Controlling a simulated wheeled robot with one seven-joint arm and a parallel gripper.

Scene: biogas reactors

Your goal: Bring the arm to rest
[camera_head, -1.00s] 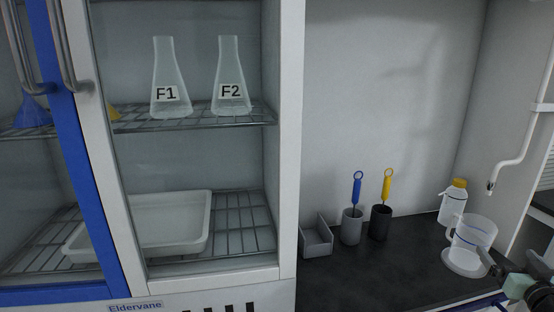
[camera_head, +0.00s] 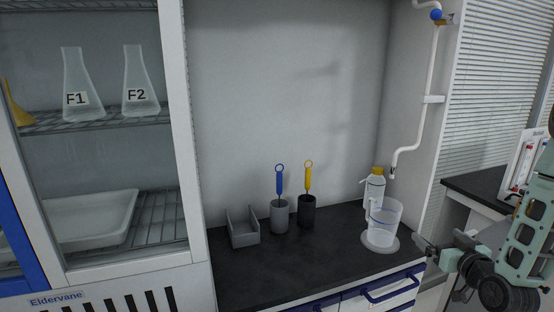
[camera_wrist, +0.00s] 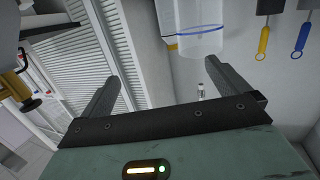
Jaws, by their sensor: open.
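My gripper (camera_head: 422,245) is at the right in the head view, just right of the clear jug and beyond the counter's right end. In the wrist view its two dark fingers (camera_wrist: 162,85) are spread wide with nothing between them. My greenish arm bends down to it at the right edge of the head view.
A clear jug (camera_head: 385,220) stands on a round base on the dark counter (camera_head: 290,277), before a yellow-capped bottle (camera_head: 374,190). A white pipe (camera_head: 412,145) hangs above. Two brush holders (camera_head: 279,218) (camera_head: 307,212) and a grey tray (camera_head: 243,233) stand left. Flasks (camera_head: 140,85) fill a cabinet shelf.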

